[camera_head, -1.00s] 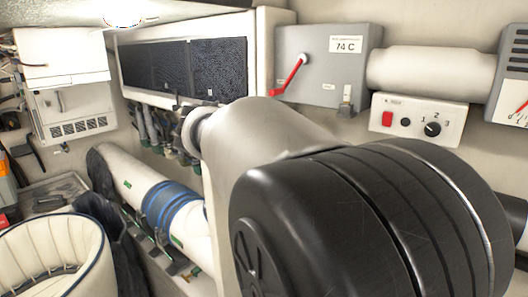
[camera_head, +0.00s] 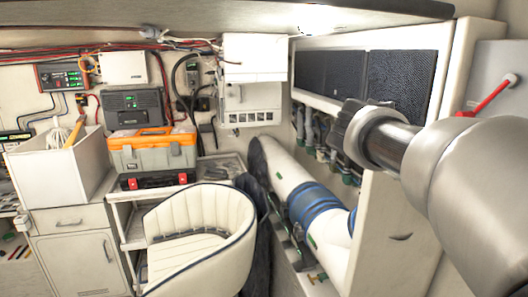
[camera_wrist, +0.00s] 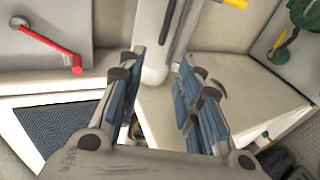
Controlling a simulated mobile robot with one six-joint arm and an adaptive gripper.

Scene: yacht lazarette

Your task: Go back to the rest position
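My gripper (camera_wrist: 163,85) shows in the wrist view with its two blue-padded fingers spread apart. Nothing is visibly held between them. A pale vertical post or pipe stands behind the gap; I cannot tell its exact distance. In the head view my arm reaches in from the right edge, in front of the white cabinet wall, and the gripper's fingers cannot be made out there. The red lever (camera_wrist: 50,40) on a grey box is at the upper left of the wrist view; it also shows at the right of the head view (camera_head: 490,96).
A white padded seat (camera_head: 205,240) stands low in the middle. An orange-grey toolbox (camera_head: 153,150) sits on a shelf unit to its left, beside a white bin (camera_head: 60,165). A white pipe with blue bands (camera_head: 315,208) runs along the right side. A dark grille (camera_head: 330,72) is above it.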

